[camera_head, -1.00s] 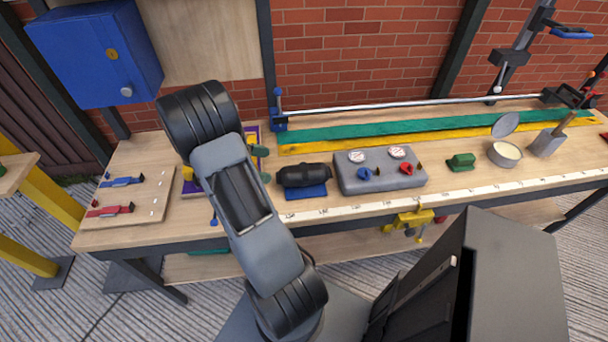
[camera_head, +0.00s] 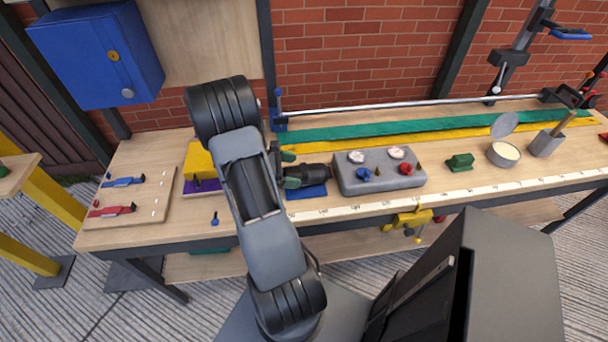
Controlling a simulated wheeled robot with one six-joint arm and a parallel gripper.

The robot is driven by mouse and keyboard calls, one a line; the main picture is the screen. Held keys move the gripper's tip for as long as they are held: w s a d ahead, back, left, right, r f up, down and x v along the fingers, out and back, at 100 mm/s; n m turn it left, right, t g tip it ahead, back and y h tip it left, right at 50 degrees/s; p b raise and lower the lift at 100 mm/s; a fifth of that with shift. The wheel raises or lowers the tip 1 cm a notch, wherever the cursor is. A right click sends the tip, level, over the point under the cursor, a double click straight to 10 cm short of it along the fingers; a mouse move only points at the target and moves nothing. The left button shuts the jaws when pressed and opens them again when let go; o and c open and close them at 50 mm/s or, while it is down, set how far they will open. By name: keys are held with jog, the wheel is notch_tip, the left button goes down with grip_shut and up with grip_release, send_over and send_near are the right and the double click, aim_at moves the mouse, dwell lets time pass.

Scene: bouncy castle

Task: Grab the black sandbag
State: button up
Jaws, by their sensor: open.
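The black sandbag (camera_head: 317,172) lies on a small blue pad (camera_head: 308,193) on the workbench, left of the grey gauge box. My gripper (camera_head: 290,170) has green-tipped fingers, one toward the back and one toward the front, with a gap between them. It is open at the left end of the sandbag, and the fingers overlap that end in the picture. The sandbag's left end is partly hidden by the fingers. I cannot tell whether they touch it.
The grey gauge box (camera_head: 379,172) stands close to the sandbag's right end. A yellow block (camera_head: 199,161) on a purple base is left of my arm. Green (camera_head: 400,129) and yellow strips run behind. A white measuring tape (camera_head: 440,197) lies along the front edge.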

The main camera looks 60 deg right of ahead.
jog(key=shift+c, duration=0.4)
jog(key=c, duration=1.3)
jog(key=shift+r, duration=0.1)
jog(key=shift+c, duration=0.8)
jog(key=shift+r, duration=0.15)
